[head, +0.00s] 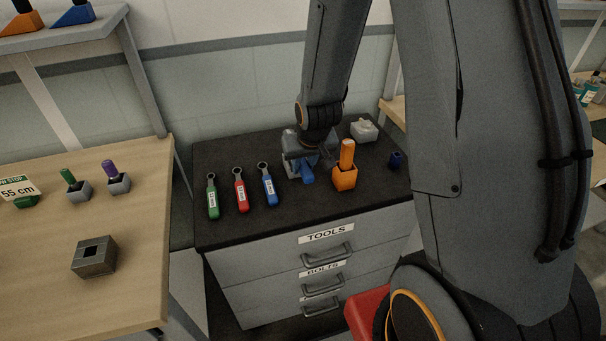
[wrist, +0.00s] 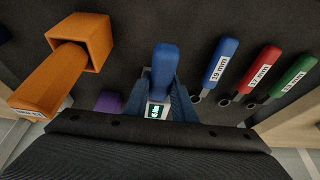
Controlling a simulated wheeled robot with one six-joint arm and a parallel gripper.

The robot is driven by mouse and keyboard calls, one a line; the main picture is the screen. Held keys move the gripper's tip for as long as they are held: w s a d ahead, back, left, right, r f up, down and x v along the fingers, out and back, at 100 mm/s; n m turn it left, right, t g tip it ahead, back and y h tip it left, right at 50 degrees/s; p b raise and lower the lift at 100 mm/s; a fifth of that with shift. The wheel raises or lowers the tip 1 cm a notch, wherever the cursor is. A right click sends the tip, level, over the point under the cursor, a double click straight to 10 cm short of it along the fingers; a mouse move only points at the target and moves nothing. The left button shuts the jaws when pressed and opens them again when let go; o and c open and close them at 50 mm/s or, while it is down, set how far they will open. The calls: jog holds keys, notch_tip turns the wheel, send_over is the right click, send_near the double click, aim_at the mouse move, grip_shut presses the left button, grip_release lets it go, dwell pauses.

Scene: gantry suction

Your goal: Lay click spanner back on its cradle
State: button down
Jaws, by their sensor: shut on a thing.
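The click spanner has a blue handle and a small lit display; it shows in the wrist view (wrist: 165,65) between my fingers, handle pointing away from the wrist. In the head view, its blue handle (head: 307,175) shows just below my gripper (head: 304,162). My gripper, in the wrist view (wrist: 163,92), is shut on the spanner, low over the black cabinet top. I cannot tell whether the spanner touches the top. The cradle cannot be made out for certain; my gripper hides the surface around it.
An orange block with an upright orange handle (head: 345,168) stands close right of my gripper. Green (head: 212,198), red (head: 240,192) and blue (head: 267,187) spanners lie to the left. A pale grey block (head: 363,130) and a dark blue piece (head: 396,160) are to the right.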

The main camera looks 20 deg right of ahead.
jog(key=shift+f, duration=1.7)
jog(key=c, duration=1.5)
grip_release()
jog(key=shift+p, duration=0.3)
